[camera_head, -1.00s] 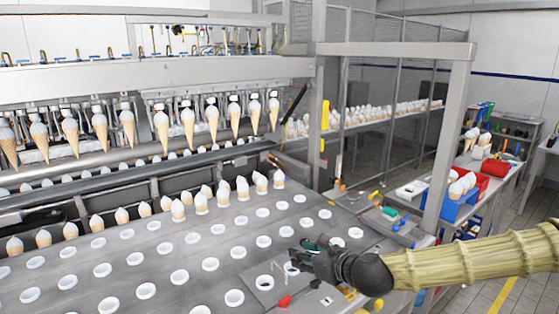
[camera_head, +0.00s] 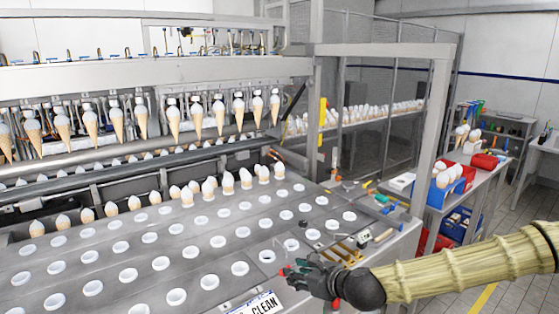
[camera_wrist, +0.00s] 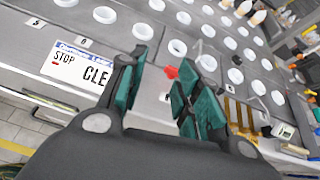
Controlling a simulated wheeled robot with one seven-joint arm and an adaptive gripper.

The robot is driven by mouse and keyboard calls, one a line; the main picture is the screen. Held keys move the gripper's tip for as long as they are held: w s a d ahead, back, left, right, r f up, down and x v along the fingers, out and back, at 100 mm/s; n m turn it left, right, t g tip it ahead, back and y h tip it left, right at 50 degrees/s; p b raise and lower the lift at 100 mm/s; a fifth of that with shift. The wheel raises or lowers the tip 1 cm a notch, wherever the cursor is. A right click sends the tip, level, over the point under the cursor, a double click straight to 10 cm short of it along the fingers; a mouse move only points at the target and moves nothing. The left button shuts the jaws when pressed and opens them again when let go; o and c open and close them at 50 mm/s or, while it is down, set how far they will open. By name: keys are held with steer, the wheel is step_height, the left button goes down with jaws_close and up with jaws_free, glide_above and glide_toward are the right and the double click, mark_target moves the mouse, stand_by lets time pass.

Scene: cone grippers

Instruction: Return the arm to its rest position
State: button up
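My arm comes in from the right edge of the head view in a pale yellow ribbed cover. My gripper (camera_head: 292,272) is over the front right of the metal table (camera_head: 215,262). In the wrist view my gripper (camera_wrist: 160,75) has its two green-padded fingers apart, with no object held between them. A small red item (camera_wrist: 171,71) shows beyond the gap, apparently on the table; its distance from the fingertips is hard to tell.
A "STOP CLEAN" sign (camera_wrist: 85,65) lies near the table's front edge. White cup holders (camera_head: 240,268) cover the tabletop in rows. Ice cream cones (camera_head: 245,178) stand farther back. Loose tools lie right of the gripper. A side bench with a blue bin (camera_head: 450,189) stands at right.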

steer(key=s+f+n+g+h+b, duration=0.15)
steer(key=s+f+n, duration=0.25)
steer(key=s+f, duration=0.45)
steer(key=s+f+n+g+b, duration=0.25)
steer(key=s+f+n, duration=0.3)
steer(key=f, duration=0.65)
steer(key=s+f+n+g+h+b, duration=0.1)
steer(key=s+f+n+g, duration=0.15)
steer(key=s+f, duration=0.7)
steer(key=s+d+f+n+g+h+b, duration=0.3)
steer(key=s+d+f+n+h+b, duration=0.1)
steer(key=s+d+f+n, duration=1)
steer(key=s+d+f+h, duration=0.1)
steer(key=s+d, duration=0.2)
steer(key=shift+s+d+f+n, duration=0.15)
steer(key=shift+s+d+n, duration=0.15)
steer(key=shift+n, duration=0.1)
steer(key=shift+g, duration=0.25)
steer(key=shift+c, duration=0.2)
